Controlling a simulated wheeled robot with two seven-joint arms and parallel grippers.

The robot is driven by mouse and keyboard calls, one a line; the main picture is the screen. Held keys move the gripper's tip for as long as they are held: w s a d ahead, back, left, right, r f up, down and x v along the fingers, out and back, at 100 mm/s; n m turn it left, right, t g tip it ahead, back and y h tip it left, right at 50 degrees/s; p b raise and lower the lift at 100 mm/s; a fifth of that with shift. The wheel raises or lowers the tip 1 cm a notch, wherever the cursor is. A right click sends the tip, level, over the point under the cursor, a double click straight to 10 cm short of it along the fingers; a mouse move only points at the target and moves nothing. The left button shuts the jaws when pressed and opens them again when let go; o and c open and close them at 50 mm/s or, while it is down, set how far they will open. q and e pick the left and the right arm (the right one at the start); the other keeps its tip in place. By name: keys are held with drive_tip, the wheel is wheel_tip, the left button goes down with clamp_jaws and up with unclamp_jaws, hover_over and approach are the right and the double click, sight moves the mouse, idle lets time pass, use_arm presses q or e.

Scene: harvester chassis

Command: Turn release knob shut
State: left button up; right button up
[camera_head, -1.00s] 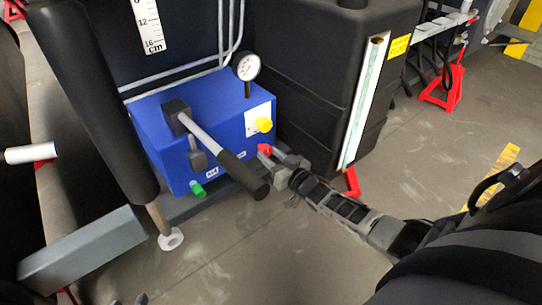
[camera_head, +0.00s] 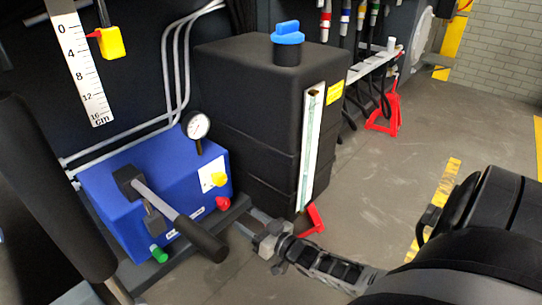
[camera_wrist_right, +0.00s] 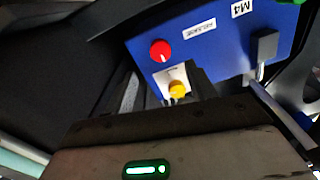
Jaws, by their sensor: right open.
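The blue pump box (camera_head: 130,215) stands at the left in the head view. A red knob (camera_head: 222,203) sits on its right end, below a yellow knob (camera_head: 217,179) on a white plate. In the right wrist view the red knob (camera_wrist_right: 160,50) shows a small white mark, beside a label reading RELEASE (camera_wrist_right: 200,29). My right gripper (camera_head: 257,226) is open and empty, apart from the red knob, to its lower right in the head view. My left gripper is not in view.
A lever with a black grip (camera_head: 200,239) crosses in front of the box, near the knob. A gauge (camera_head: 196,126) stands on top. A green knob (camera_head: 158,254) is at the lower front. A black tank (camera_head: 245,100) with a blue cap (camera_head: 287,34) stands behind.

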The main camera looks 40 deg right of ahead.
drive_tip(key=s+p, duration=0.1)
drive_tip(key=s, duration=0.7)
drive_tip(key=shift+d, duration=0.4)
